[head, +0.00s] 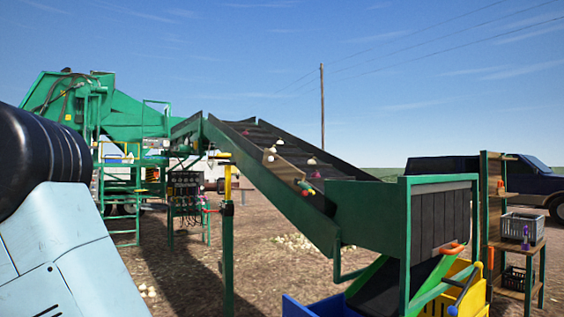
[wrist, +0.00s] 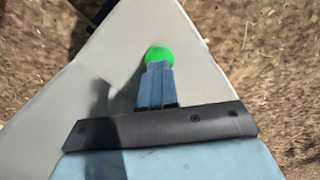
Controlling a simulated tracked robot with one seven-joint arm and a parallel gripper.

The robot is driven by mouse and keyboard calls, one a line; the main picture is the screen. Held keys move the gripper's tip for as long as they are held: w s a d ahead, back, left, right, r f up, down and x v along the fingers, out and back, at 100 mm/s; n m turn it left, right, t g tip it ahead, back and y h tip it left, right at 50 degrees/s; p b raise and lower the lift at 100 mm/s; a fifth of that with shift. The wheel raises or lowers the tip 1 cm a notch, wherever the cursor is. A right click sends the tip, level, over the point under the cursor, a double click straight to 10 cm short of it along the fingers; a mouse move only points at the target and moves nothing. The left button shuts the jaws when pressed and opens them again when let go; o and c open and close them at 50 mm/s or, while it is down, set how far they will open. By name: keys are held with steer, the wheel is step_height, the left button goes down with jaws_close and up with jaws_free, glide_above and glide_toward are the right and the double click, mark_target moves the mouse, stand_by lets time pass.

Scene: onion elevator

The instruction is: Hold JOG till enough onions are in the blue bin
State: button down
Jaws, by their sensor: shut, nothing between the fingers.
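In the wrist view my gripper (wrist: 158,66) is shut and empty, its two blue fingers side by side. Its fingertips overlap the lower edge of a bright green round button (wrist: 159,54) on a pale grey panel (wrist: 115,50). I cannot tell whether they touch or press it. No JOG label is readable. In the head view the blue bin (head: 312,306) is at the bottom edge, below the conveyor's lower end; its inside is hidden. Several pale and reddish onions (head: 270,155) lie on the dark sloping elevator belt (head: 290,150). My gripper is outside the head view.
A yellow bin (head: 466,292) stands right of the blue one, under the green discharge hood (head: 440,225). A wooden shelf (head: 520,250) with a grey crate (head: 521,226) is at right. A dark pickup (head: 545,180) is parked behind. Green machinery (head: 110,110) stands at left.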

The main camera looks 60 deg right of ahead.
steer(key=shift+f, duration=1)
steer(key=shift+r, duration=0.1)
stand_by(3.5)
steer(key=shift+r, duration=3.5)
